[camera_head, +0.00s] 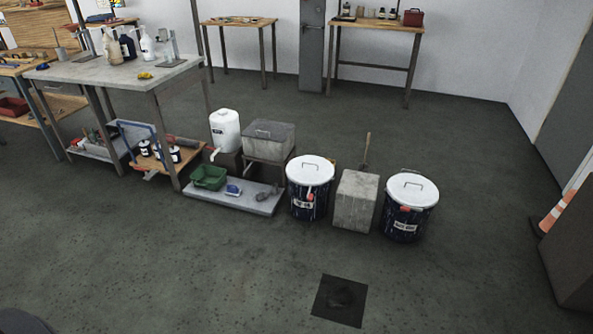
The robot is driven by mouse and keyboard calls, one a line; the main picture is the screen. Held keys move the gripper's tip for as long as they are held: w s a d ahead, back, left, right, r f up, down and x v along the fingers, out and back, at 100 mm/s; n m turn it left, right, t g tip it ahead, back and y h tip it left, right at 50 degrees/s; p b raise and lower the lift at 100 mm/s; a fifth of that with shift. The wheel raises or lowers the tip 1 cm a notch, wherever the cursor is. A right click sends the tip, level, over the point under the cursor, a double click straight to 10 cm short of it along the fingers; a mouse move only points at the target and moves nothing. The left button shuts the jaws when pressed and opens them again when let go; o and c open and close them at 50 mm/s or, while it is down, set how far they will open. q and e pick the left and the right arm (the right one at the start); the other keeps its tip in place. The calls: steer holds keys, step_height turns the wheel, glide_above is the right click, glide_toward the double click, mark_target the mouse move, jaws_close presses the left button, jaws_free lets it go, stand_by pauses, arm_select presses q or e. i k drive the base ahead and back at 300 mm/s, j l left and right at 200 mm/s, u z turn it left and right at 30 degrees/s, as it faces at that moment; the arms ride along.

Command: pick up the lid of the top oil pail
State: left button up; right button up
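Two dark blue pails with white lids stand on the floor right of centre. The left pail (308,203) has a white lid (310,168) with a thin handle on top. The right pail (405,220) has a similar white lid (412,189) with a thin handle. Both lids sit on their pails. Each pail has a white label and a red mark on its front. The labels are too small to read surely, so I cannot tell which is the top oil pail. Neither of my grippers shows in this view.
A grey concrete block (354,203) stands between the pails. Left of them are a low grey slab (262,204) with a green bin (208,178), a white jug (224,130) and a workbench (117,68). The floor in front is clear, with a dark square (340,301).

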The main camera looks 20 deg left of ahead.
mark_target(306, 169)
steer(key=i+l+u, duration=0.15)
steer(key=i+u, duration=0.15)
steer(key=u, duration=0.15)
steer(key=i+l+u, duration=0.25)
steer(key=u, duration=0.15)
steer(key=i+l+u, duration=0.1)
steer(key=i+l, duration=0.2)
steer(key=i+l+u, duration=0.1)
steer(key=i+l, duration=0.2)
steer(key=l, duration=0.15)
steer(key=i+l+u, duration=0.1)
steer(key=i+l, duration=0.15)
steer(key=l, duration=0.15)
steer(key=i+l+u, duration=0.1)
steer(key=i+l, duration=0.15)
steer(key=l, duration=0.2)
steer(key=i+l, duration=0.25)
steer(key=l, duration=0.2)
steer(key=i+l, duration=0.2)
steer(key=l, duration=0.15)
steer(key=i+l, duration=0.2)
steer(key=l, duration=0.15)
steer(key=i+l, duration=0.4)
steer(key=l, duration=0.25)
steer(key=u, duration=0.05)
